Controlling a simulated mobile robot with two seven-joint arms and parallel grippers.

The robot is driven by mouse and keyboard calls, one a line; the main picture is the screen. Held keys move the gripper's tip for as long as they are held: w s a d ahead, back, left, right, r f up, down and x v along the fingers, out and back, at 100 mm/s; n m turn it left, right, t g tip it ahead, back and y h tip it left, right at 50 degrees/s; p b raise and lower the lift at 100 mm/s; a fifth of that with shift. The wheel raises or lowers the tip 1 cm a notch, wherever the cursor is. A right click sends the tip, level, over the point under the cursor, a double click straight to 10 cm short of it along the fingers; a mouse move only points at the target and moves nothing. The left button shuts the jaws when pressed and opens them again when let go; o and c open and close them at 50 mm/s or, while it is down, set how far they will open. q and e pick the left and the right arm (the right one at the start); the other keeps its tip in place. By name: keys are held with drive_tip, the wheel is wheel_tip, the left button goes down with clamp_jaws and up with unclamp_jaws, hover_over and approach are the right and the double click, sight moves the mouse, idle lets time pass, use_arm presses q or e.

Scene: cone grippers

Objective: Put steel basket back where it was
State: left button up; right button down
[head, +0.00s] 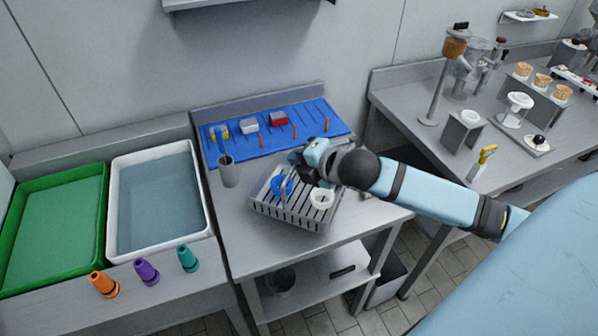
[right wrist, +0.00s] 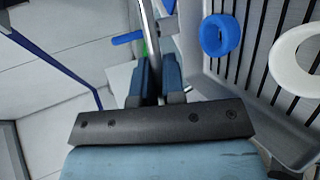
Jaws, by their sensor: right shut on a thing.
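The steel basket (head: 262,209) is a grey slatted tray at the front of the middle steel table. It holds a blue ring (head: 281,185) and a white ring (head: 321,198). In the right wrist view the basket (right wrist: 196,62) fills the right side, with the blue ring (right wrist: 220,35) and white ring (right wrist: 297,60) inside. My right gripper (head: 303,163) is over the basket's back edge. In the right wrist view my right gripper (right wrist: 158,85) is shut on a thin metal bar, apparently the basket's handle. I cannot tell whether the basket touches the table. My left gripper is out of view.
Behind lies a blue mat (head: 262,142) with blocks and orange pegs. A grey cup (head: 228,172) stands left of the basket.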

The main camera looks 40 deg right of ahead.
drive_tip(key=shift+f, duration=1.95)
drive_tip(key=c, duration=1.2)
unclamp_jaws()
drive_tip(key=shift+s+r, duration=0.1)
drive_tip(key=shift+s, duration=0.2)
drive_tip(key=v, duration=1.1)
drive_tip(key=shift+s+d+r+b, duration=0.1)
drive_tip(key=shift+s+r+b, duration=0.1)
drive_tip(key=shift+b, duration=0.1)
